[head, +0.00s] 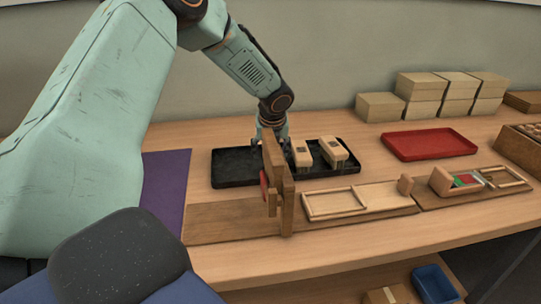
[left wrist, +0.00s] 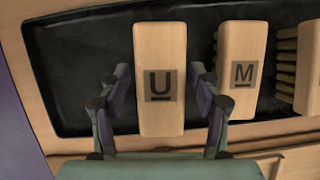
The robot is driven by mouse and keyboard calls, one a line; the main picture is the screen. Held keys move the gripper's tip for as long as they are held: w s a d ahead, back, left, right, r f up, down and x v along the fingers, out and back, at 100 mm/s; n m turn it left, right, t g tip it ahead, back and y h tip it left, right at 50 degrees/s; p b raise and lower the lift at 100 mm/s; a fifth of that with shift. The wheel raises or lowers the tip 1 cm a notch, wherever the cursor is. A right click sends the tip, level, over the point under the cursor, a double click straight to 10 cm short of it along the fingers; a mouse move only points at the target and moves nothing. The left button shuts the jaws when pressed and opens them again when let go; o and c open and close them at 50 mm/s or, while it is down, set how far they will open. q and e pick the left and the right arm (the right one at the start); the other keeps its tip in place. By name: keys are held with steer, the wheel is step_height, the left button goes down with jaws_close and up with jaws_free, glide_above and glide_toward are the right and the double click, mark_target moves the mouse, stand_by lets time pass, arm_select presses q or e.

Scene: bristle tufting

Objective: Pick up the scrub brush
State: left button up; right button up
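Wooden brush blocks lie in a black tray (head: 232,168). In the left wrist view, a block marked U (left wrist: 160,85) lies between the two fingers of my left gripper (left wrist: 163,95), with a visible gap on each side. My left gripper (head: 271,134) is open, low over the tray in the head view. A block marked M (left wrist: 240,70) with bristles along its left side lies to the right, and a third bristled block (left wrist: 310,60) is cut off by the frame edge. The head view shows two blocks, a nearer (head: 301,154) and a farther (head: 334,153); the U block is hidden there. My right gripper is not in view.
An upright wooden post (head: 278,185) stands in front of the tray and my gripper. Wooden frames (head: 360,199) line the front. A red tray (head: 428,145) and stacked boxes (head: 420,88) stand right. A purple mat (head: 166,180) lies left. A blue bin (head: 435,284) sits below.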

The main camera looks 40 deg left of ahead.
arm_select(q)
steer(key=c, duration=1.1)
steer(key=shift+c, duration=0.2)
